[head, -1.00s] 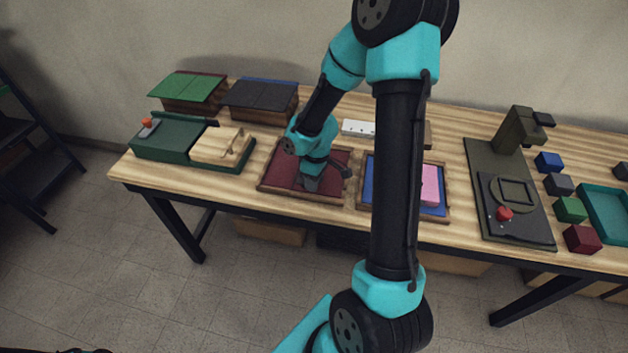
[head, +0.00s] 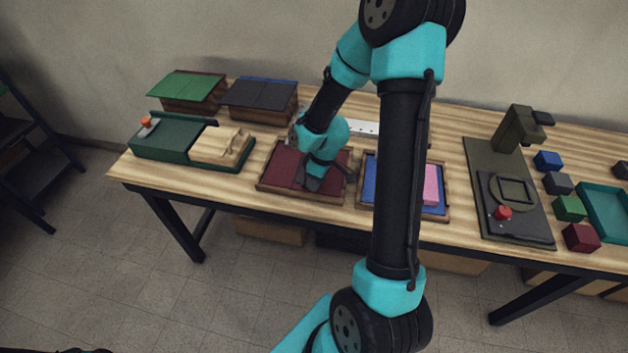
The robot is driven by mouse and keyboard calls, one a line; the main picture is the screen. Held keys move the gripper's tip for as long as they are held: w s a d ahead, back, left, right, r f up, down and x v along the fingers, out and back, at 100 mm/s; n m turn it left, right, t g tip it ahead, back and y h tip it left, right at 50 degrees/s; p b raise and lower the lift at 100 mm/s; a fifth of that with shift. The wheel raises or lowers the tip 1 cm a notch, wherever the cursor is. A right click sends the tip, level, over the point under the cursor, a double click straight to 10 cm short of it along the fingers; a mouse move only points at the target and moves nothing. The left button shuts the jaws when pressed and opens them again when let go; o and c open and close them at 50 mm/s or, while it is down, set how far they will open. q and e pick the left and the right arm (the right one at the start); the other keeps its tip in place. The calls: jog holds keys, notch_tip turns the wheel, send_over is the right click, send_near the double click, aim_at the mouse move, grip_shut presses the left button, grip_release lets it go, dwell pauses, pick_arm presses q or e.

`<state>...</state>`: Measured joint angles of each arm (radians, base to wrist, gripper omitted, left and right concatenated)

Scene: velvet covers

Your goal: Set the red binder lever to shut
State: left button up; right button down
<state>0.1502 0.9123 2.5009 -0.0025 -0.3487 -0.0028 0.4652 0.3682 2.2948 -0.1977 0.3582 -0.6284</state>
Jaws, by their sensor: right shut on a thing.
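An orange-red knob (head: 146,122) stands on the dark green machine (head: 172,138) at the left end of the table. A red knob (head: 502,212) sits at the front of the olive press (head: 483,190) on the right. I cannot tell from the picture which is the binder lever, nor how either is set. My right gripper (head: 313,184) is down in the wooden tray (head: 300,196) of dark red covers, far from both knobs. It is shut on a dark red cover (head: 284,165), though its fingertips are partly hidden. My left gripper is not in view.
A tray with a blue sheet and a pink block (head: 431,184) stands right of the dark red tray. Green (head: 188,86) and dark (head: 261,98) covers lie on boxes at the back left. Several coloured blocks and a teal tray (head: 607,210) are at the right.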

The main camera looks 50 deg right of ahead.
jog(key=shift+f, duration=0.1)
dwell(0.4)
jog(key=c, duration=1.3)
grip_release()
jog(key=v, duration=1.7)
jog(key=shift+s+d, duration=0.35)
jog(key=shift+s, duration=0.05)
